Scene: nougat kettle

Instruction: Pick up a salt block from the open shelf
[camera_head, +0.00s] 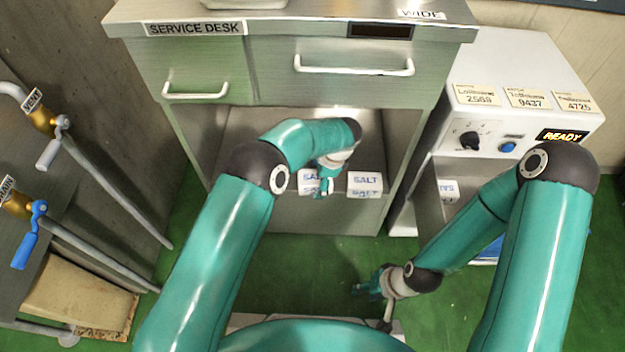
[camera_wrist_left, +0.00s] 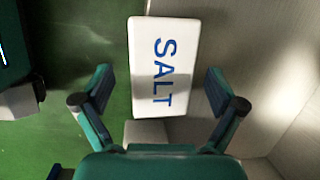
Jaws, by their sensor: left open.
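Two white salt blocks with blue lettering sit on the open shelf (camera_head: 345,213) under the desk drawers. The left salt block (camera_head: 306,186) is partly hidden by my left gripper (camera_head: 323,185); the right salt block (camera_head: 365,184) is in clear view beside it. In the left wrist view a salt block (camera_wrist_left: 163,65) lies between the two spread fingers of my left gripper (camera_wrist_left: 160,90), with gaps on both sides. My left gripper is open and holds nothing. My right gripper (camera_head: 372,284) is low over the green floor, away from the shelf; its finger state is too small to tell.
The service desk (camera_head: 215,75) with drawer handles overhangs the shelf. A white machine (camera_head: 520,110) with a READY display stands at the right, another salt block (camera_head: 448,190) in its lower opening. Valve pipes (camera_head: 110,190) are at the left. Green floor (camera_head: 290,260) is clear in front.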

